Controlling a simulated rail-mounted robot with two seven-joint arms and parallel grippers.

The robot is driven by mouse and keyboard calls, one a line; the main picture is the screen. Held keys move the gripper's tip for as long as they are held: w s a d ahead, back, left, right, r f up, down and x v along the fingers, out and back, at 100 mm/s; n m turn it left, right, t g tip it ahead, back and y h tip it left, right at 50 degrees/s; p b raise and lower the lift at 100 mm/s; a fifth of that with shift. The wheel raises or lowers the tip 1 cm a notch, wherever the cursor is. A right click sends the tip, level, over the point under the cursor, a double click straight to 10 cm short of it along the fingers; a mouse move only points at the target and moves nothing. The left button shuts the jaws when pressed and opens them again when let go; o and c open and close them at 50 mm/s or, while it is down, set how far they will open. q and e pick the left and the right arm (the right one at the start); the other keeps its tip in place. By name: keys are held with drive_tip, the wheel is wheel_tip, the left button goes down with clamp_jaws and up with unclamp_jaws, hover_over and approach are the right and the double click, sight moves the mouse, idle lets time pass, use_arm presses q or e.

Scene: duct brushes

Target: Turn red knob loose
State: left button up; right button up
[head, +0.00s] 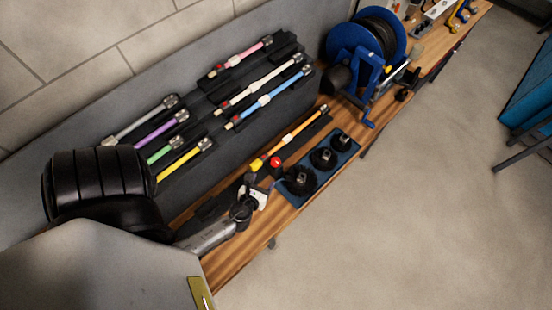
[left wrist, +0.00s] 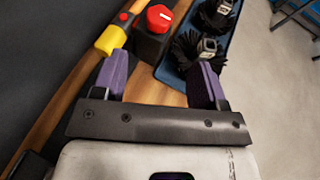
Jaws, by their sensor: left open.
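The red knob (head: 275,162) sits on top of a small black block on the wooden bench. In the left wrist view the red knob (left wrist: 158,18) has a white mark on its top and lies beyond the fingertips, between their lines. My left gripper (head: 261,187) is open and empty, just short of the block; its two purple fingers (left wrist: 162,62) point toward it with a clear gap between them. Beside the knob lies an orange rod (head: 301,130) with a yellow end piece (left wrist: 110,38). My right gripper is not in view.
A blue tray (head: 338,139) with black round brushes (head: 323,158) stands close to the right of the knob. A dark rack (head: 205,95) with several coloured rods is behind. A blue hose reel (head: 362,50) stands farther along the bench. The floor in front is clear.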

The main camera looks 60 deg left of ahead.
sight(275, 162)
use_arm(q)
drive_tip(key=x, duration=1.3)
drive_tip(key=shift+w+a+r, duration=0.1)
drive_tip(key=c, duration=0.8)
